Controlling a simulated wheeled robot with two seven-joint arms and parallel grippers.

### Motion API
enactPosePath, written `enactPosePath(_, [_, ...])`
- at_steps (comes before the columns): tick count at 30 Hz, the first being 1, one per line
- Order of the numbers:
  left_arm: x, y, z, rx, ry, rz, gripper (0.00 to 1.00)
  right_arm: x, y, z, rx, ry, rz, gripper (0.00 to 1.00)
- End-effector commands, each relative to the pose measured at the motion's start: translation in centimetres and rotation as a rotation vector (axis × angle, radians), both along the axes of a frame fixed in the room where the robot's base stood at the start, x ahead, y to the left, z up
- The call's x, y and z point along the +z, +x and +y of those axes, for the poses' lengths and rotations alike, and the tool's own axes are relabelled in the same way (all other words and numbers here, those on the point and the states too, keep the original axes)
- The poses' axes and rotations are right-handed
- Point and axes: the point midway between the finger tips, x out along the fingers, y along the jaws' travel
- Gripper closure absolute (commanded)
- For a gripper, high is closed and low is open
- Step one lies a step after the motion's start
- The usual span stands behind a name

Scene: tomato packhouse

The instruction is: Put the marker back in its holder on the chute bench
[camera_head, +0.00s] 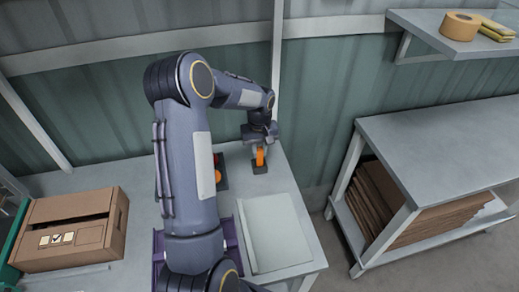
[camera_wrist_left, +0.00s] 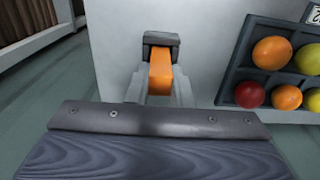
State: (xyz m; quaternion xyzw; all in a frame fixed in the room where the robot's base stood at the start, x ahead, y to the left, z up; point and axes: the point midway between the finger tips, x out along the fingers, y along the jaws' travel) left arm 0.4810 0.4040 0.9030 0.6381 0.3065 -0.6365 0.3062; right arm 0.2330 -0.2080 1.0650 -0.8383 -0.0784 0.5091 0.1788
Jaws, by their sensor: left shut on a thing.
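The orange marker (camera_head: 260,157) is at the far part of the chute bench (camera_head: 242,160), under my left gripper (camera_head: 261,144). In the left wrist view the marker (camera_wrist_left: 160,72) lies between the two grey fingers of my left gripper (camera_wrist_left: 160,84), which is shut on it. The dark holder (camera_head: 260,169) is a small block on the bench, right at the marker's end. The holder also shows in the left wrist view (camera_wrist_left: 161,39). I cannot tell how far the marker sits in it. My right gripper is not in view.
A dark tray (camera_wrist_left: 239,82) of red, orange and yellow tomatoes lies close beside the holder. A pale flat panel (camera_head: 274,232) lies nearer on the bench. An open cardboard box (camera_head: 72,235) stands at left. A grey table (camera_head: 440,145) with stacked cardboard stands at right.

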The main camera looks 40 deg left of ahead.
Motion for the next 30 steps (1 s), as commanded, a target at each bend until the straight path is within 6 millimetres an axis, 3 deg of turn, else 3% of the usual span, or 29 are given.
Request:
enactPosePath(7, [-0.67, -0.01, 0.01, 0.0, 0.0, 0.0, 1.0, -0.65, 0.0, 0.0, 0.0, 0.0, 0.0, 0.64])
enactPosePath(8, [-0.68, -0.01, 0.01, 0.0, 0.0, 0.0, 0.78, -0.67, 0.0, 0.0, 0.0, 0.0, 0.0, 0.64])
enactPosePath(13, [-0.78, -0.01, 0.02, 0.0, 0.0, 0.0, 0.56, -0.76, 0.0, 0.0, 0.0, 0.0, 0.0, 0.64])
enactPosePath(19, [-0.86, -0.01, 0.02, 0.0, 0.0, 0.0, 0.55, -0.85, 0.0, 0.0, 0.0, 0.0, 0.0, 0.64])
enactPosePath(23, [-0.91, -0.01, 0.02, 0.0, 0.0, 0.0, 0.7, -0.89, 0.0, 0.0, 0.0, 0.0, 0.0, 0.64])
enactPosePath(30, [-0.92, -0.01, 0.02, 0.0, 0.0, 0.0, 0.7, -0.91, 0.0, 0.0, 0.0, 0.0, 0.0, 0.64])
